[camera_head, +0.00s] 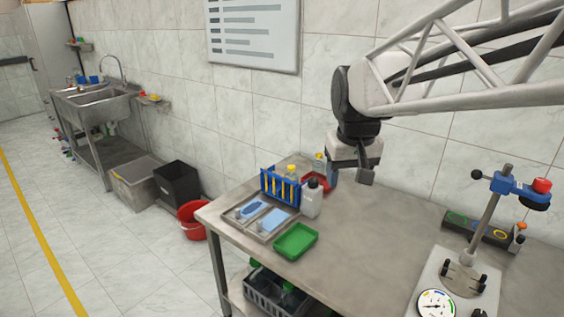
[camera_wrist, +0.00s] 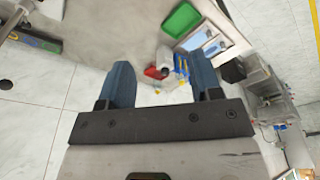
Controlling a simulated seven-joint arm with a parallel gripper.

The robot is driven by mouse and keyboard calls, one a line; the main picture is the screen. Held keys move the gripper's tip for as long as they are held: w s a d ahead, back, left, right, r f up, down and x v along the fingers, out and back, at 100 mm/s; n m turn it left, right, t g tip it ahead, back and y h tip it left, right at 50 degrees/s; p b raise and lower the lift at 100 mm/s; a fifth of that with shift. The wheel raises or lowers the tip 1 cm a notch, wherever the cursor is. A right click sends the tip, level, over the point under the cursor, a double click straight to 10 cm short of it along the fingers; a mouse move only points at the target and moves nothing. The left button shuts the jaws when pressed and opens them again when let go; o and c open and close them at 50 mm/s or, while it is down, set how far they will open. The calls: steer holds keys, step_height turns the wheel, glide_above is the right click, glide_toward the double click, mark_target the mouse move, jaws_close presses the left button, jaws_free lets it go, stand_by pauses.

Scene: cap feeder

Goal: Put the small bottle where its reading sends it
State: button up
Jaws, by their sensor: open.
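A small bottle with a yellow cap (camera_head: 319,160) stands at the red tray (camera_head: 314,187), partly hidden; whether it is inside the tray I cannot tell. Another yellow-capped bottle (camera_head: 291,171) shows at the blue rack (camera_head: 270,187). A larger whitish bottle with a dark cap (camera_head: 311,203) stands upright in front of the red tray. My gripper (camera_head: 348,180) is open and empty, above the table and right of the red tray. In the wrist view its blue fingers (camera_wrist: 163,88) are spread apart, with the red tray (camera_wrist: 152,73) and the whitish bottle (camera_wrist: 165,56) beyond them.
A green tray (camera_head: 295,241) and a metal tray with blue items (camera_head: 232,218) lie at the table's left front. At right stand a press-like device with a dial gauge (camera_head: 437,304) and a box with coloured rings (camera_head: 478,229). The middle of the table is clear.

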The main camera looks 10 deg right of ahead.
steer(key=s+f, duration=0.4)
steer(key=s, duration=0.5)
steer(key=s+a+f, duration=0.1)
steer(key=s+f, duration=0.3)
steer(key=s, duration=0.4)
steer(key=shift+s+f+m+t, duration=0.3)
steer(key=shift+s+f, duration=0.05)
